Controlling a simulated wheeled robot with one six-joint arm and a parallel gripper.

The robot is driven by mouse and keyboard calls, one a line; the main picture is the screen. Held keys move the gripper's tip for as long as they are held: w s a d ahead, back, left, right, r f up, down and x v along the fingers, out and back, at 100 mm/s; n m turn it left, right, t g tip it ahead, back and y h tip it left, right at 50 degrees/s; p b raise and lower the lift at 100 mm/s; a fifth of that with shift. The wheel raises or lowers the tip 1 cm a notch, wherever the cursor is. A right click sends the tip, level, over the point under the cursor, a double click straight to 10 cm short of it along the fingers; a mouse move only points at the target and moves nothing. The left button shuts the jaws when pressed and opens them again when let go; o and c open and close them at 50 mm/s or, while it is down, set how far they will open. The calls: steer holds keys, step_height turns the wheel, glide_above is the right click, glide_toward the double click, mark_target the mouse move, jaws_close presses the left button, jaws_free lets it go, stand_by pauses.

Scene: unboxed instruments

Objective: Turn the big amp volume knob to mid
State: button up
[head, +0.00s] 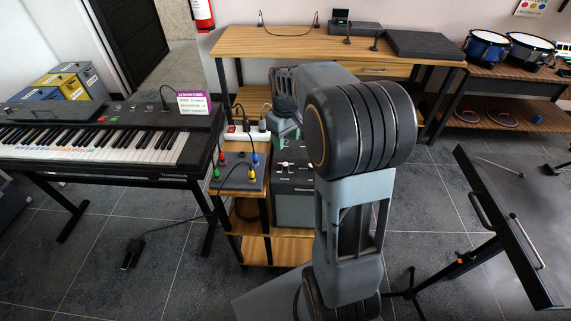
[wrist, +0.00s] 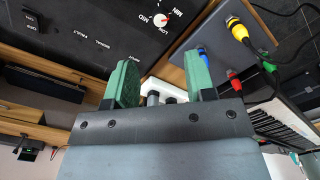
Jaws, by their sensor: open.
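The amp is a dark box in the head view (head: 294,207), partly hidden behind my arm. Its black control panel fills the upper left of the wrist view (wrist: 80,38). A small round knob (wrist: 160,19), white and red, sits near the panel's right edge with small white labels around it. Its exact setting is too small to read surely. My gripper (wrist: 162,75) has two green fingers, spread apart with nothing held between them. The knob shows beyond the gap between the fingertips, apart from them.
A board with coloured plugs and cables (head: 238,172) stands close left of the amp; it also shows in the wrist view (wrist: 222,45). A keyboard (head: 90,140) is at left, a wooden desk (head: 300,43) behind, and a black tilted stand (head: 505,225) at right.

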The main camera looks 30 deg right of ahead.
mark_target(286, 164)
step_height(286, 164, down, 11)
steer(key=shift+r+b, duration=0.15)
steer(key=shift+b, duration=0.3)
steer(key=c, duration=0.9)
